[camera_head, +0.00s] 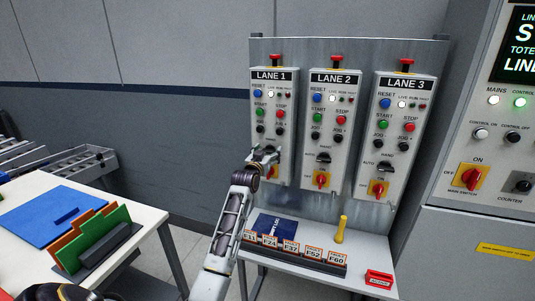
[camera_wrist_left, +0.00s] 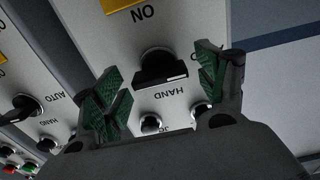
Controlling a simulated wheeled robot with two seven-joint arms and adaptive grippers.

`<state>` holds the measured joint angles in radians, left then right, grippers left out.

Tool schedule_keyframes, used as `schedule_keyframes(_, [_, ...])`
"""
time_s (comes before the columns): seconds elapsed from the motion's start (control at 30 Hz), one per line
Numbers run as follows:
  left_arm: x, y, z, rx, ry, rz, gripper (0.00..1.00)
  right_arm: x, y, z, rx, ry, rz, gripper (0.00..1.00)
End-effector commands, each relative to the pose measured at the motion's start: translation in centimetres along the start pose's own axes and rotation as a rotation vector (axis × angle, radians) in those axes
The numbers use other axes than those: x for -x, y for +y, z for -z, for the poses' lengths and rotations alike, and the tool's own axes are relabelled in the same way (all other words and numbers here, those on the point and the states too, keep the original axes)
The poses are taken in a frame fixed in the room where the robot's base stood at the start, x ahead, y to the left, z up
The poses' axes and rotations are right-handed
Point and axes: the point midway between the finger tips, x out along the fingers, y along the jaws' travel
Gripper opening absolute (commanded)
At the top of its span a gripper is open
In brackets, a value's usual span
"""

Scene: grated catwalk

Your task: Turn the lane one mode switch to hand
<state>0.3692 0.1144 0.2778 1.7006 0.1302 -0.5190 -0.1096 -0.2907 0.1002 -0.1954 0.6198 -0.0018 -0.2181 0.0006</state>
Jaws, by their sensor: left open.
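The lane one panel (camera_head: 274,90) is the leftmost of three grey panels on the upright board. My left gripper (camera_head: 263,156) is in front of its lower part and hides most of its mode switch. In the left wrist view, which is upside down, the black mode switch (camera_wrist_left: 160,68) is between the open green-padded fingers of the gripper (camera_wrist_left: 160,88). Its bar lies crosswise, with a pale mark toward the right end. The HAND label (camera_wrist_left: 168,94) is just below it. Contact between fingers and knob cannot be told. My right gripper is not in view.
Lane two (camera_head: 323,157) and lane three (camera_head: 386,167) mode switches are to the right. The red lane one main switch (camera_head: 271,172) is just below the gripper. A shelf (camera_head: 365,270) with fault tags and a yellow-handled tool (camera_head: 341,229) is beneath. A cabinet (camera_head: 480,150) stands right.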

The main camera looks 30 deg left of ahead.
Motion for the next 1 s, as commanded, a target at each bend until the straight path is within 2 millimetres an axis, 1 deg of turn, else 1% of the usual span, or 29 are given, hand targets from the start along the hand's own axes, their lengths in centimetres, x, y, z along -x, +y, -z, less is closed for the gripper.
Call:
schedule_keyframes(0.1, [0.0, 0.0, 0.0, 0.000, 0.000, 0.000, 0.73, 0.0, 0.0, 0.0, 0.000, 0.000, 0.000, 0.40])
schedule_keyframes(0.13, [0.0, 0.0, 0.0, 0.000, 0.000, 0.000, 0.71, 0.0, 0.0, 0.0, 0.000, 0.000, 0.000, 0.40])
schedule_keyframes(0.47, [0.0, 0.0, 0.0, 0.000, 0.000, 0.000, 0.28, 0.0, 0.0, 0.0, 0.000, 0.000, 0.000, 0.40])
schedule_keyframes(0.77, [0.0, 0.0, 0.1, -0.024, 0.000, 0.000, 0.28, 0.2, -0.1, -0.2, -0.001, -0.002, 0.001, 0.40])
schedule_keyframes(1.0, [0.0, 0.0, 0.2, -0.118, -0.001, 0.000, 0.28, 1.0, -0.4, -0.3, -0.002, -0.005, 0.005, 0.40])
